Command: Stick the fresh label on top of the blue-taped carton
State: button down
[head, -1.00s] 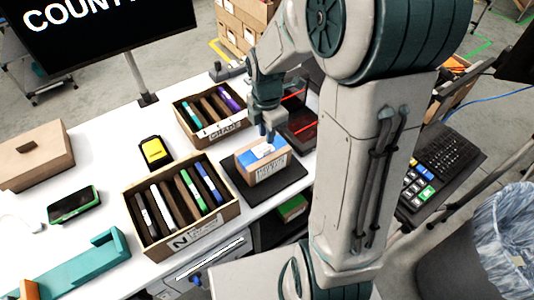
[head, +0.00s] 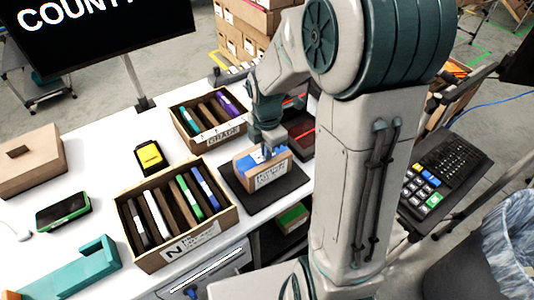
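The blue-taped carton (head: 270,175) is a small brown box with a blue top and a printed white label on its front face. It rests on a black pad (head: 235,200) near the table's front edge. My gripper (head: 267,153) points down at the carton's top, at or just above the blue surface. A small white patch shows on the top beside the fingertips; whether this is the fresh label is too small to tell. The fingertips are small and partly merge with the carton top, so their opening and any contact are unclear.
Two open cartons with coloured binders, one in front (head: 148,254) and one behind (head: 180,112), stand left of the pad. A yellow-and-black device (head: 150,153), a green-edged handheld (head: 63,211) and a teal holder (head: 80,272) lie further left. A dark red-lit scanner (head: 300,130) stands behind the carton.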

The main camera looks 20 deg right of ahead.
jog(key=shift+r, duration=0.1)
jog(key=shift+r+p, duration=2.95)
jog(key=shift+r, duration=0.5)
jog(key=shift+f, duration=0.1)
jog(key=shift+f+b, duration=2.5)
jog(key=shift+f, duration=0.8)
jog(key=shift+f, duration=0.2)
jog(key=c, duration=1.6)
grip_release()
